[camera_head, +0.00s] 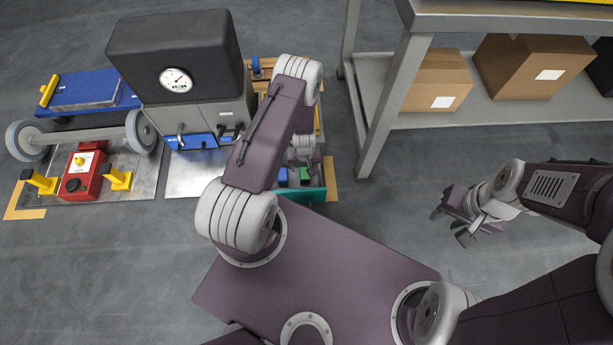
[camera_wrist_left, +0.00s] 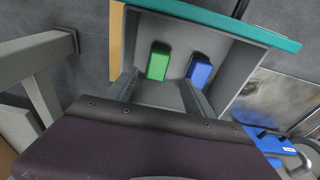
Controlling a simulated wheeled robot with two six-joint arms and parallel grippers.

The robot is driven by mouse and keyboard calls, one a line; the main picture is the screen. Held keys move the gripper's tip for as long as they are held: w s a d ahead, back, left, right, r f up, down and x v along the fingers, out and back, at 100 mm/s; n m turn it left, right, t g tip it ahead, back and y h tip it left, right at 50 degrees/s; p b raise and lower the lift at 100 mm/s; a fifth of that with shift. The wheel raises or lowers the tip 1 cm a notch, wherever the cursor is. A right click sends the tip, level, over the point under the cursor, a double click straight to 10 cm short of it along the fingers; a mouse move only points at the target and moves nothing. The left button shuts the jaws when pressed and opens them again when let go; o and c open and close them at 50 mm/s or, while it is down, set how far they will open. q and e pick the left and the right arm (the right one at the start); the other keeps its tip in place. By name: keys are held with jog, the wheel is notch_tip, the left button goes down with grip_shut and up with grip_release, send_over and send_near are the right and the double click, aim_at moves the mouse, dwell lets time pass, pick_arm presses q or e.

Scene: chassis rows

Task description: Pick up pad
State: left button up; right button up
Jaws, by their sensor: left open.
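A green pad (camera_wrist_left: 159,64) and a blue pad (camera_wrist_left: 199,71) lie side by side, a little apart, in a grey drawer with a teal front (camera_wrist_left: 225,24). In the head view the green pad (camera_head: 281,176) and blue pad (camera_head: 305,173) show partly, below my left arm. My left gripper (camera_head: 303,160) is over the drawer. In the left wrist view its fingers (camera_wrist_left: 160,92) are apart and empty, with the green pad beyond the gap and the blue pad beyond the right finger. My right gripper (camera_head: 452,226) is open and empty over bare floor.
A grey cabinet with a black top and gauge (camera_head: 176,80) stands left of my left arm. A red box (camera_head: 82,174) with yellow posts sits on a plate at far left. A grey shelf (camera_head: 395,100) with cardboard boxes (camera_head: 437,80) stands at right. The floor below it is clear.

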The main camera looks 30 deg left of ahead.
aim_at(305, 173)
pick_arm(q)
jog(key=f+b, duration=0.1)
jog(key=f, duration=0.1)
jog(key=f+b, duration=0.2)
jog(key=shift+w+a, duration=0.1)
jog(key=shift+w, duration=0.1)
jog(key=f+b, duration=0.2)
jog(key=w+f+b, duration=0.1)
jog(key=f+b, duration=0.1)
jog(key=f, duration=0.1)
jog(key=shift+a, duration=0.1)
jog(key=shift+r, duration=0.1)
grip_shut()
